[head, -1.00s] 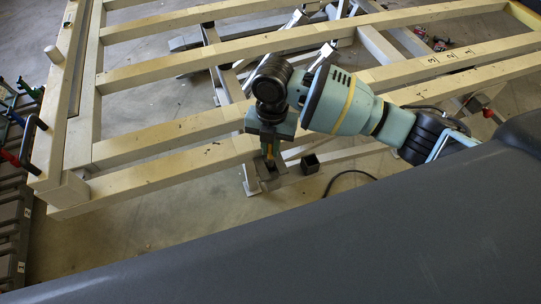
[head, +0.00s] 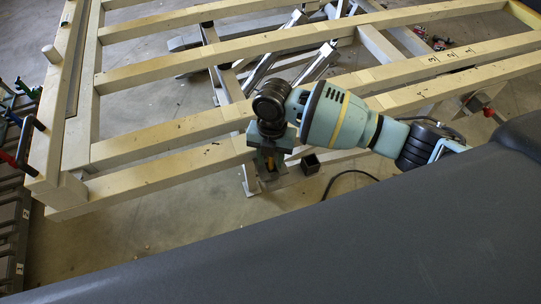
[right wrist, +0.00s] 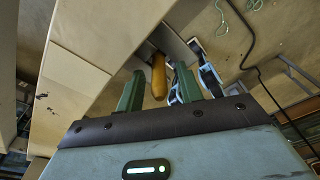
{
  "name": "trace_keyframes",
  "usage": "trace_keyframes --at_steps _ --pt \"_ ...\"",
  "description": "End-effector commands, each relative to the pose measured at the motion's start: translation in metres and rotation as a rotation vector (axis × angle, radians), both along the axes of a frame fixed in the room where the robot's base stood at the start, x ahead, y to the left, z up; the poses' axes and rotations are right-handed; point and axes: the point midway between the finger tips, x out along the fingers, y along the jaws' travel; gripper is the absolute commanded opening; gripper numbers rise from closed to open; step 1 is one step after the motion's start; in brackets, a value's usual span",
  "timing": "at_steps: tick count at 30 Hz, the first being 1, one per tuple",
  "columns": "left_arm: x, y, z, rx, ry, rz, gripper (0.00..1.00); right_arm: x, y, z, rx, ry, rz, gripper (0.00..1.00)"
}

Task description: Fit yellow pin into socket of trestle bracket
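The yellow pin (right wrist: 158,76) lies between the two green fingers of my right gripper (right wrist: 160,84) in the right wrist view, with a gap on each side. The fingers are open around it and not closed on it. Its far end meets the grey metal of the trestle bracket (right wrist: 174,42); whether it sits in a socket I cannot tell. In the head view my right gripper (head: 268,170) points down beside the front beam, over the bracket (head: 250,182), with a little yellow showing at its fingers. The socket is hidden. My left gripper is not in view.
The pale wooden frame (head: 150,180) with several beams fills the back, close beside my right gripper. Clamps (head: 25,130) hang at the left.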

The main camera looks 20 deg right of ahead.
Motion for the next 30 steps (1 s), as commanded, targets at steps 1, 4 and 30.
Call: trace_keyframes --at_steps 1,4,30 --pt "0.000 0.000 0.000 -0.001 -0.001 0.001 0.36 0.000 0.000 0.000 0.000 0.000 0.000 0.36" --pt "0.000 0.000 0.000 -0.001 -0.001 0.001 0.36 0.000 0.000 0.000 0.000 0.000 0.000 0.36" --pt "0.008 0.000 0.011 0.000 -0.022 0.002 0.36 0.012 -0.007 0.113 0.001 -0.002 0.000 0.36"
